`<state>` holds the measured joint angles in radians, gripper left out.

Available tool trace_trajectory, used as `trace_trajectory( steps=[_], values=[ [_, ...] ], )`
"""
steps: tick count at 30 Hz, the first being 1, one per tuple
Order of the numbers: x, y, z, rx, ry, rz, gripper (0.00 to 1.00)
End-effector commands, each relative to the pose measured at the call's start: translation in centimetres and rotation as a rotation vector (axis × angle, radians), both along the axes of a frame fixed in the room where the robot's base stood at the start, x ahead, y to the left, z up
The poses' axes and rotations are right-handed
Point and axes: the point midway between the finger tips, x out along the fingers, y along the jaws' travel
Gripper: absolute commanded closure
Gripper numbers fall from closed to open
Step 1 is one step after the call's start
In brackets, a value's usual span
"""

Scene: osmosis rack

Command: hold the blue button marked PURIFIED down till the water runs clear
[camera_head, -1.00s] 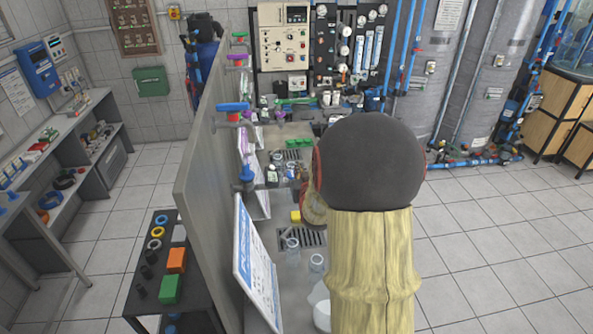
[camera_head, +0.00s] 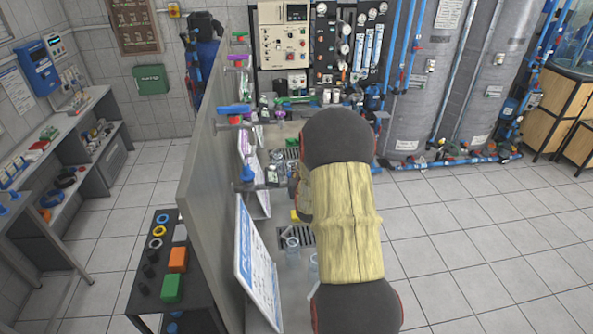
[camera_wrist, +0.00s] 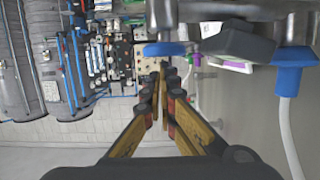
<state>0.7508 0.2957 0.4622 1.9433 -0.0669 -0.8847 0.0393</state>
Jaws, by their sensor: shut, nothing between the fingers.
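No marking PURIFIED is readable in either view, so I cannot tell which blue part is the button. In the wrist view a flat blue disc-like part (camera_wrist: 164,48) shows just above the tips of my gripper (camera_wrist: 164,72). Whether they touch is unclear. A larger blue fitting (camera_wrist: 294,70) with a white tube is further right. In the head view a blue handle (camera_head: 233,108) and a blue fitting (camera_head: 247,174) stick out from the grey upright panel (camera_head: 206,190). My gripper's fingers are shut and empty; my arm hides their tips in the head view. No running water is discernible.
A bench with a drain grate (camera_head: 301,235) and clear beakers (camera_head: 293,250) lies right of the panel. A blue-and-white sign (camera_head: 257,262) leans beside it. A dark side table (camera_head: 150,290) holds coloured blocks. Floor at right is clear.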

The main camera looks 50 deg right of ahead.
Motion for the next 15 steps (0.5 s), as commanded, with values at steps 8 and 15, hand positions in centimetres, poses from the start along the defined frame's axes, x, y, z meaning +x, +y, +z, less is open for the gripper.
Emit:
trace_trajectory(
  steps=[8,15],
  values=[
    [-0.01,0.0,-0.07,0.0,0.0,0.0,1.0],
    [-0.01,-0.01,-0.76,0.0,0.0,0.0,1.0]
  ],
)
